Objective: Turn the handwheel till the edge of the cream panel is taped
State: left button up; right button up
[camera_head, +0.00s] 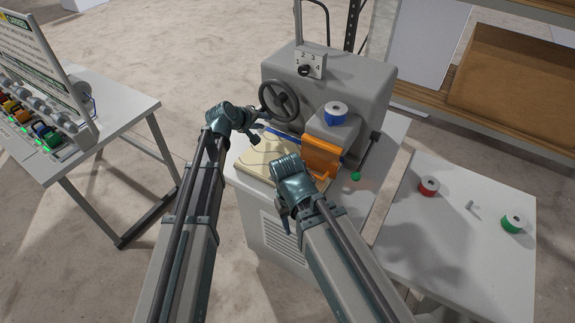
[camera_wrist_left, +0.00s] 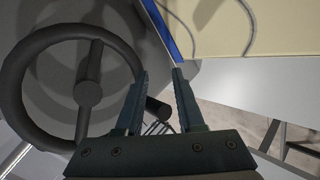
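The dark handwheel (camera_head: 279,101) is on the left of the grey machine's face. It fills the left of the left wrist view (camera_wrist_left: 12,85), with its hub and a small dark handle knob (camera_wrist_left: 158,110) showing. My left gripper (camera_head: 262,127) is beside the wheel's lower rim, fingers apart. In the left wrist view its fingertips (camera_wrist_left: 162,72) stand either side of the knob; I cannot tell its depth between them. The cream panel (camera_head: 262,158) lies flat below, with a blue strip (camera_wrist_left: 160,30) along one edge. My right gripper (camera_head: 284,214) hangs in front of the panel; its fingers are unclear.
The grey machine (camera_head: 350,82) carries a blue spool (camera_head: 336,113), an orange part (camera_head: 321,157) and a numbered dial (camera_head: 305,70). A right side table (camera_head: 455,240) holds red (camera_head: 428,187) and green (camera_head: 513,223) spools. A control table (camera_head: 115,110) stands left. Bare floor lies between.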

pick_arm(q)
jog(key=shift+w+d+r, duration=0.1)
jog(key=shift+d+r, duration=0.05)
jog(key=shift+d, duration=0.1)
jog(key=shift+s+a, duration=0.25)
jog(key=shift+s, duration=0.3)
jog(key=shift+s+a, duration=0.25)
jog(key=shift+s, duration=0.3)
jog(key=shift+s+a, duration=1.1)
jog(key=shift+s, duration=0.25)
jog(key=shift+s+a, duration=1.05)
jog(key=shift+s, duration=0.25)
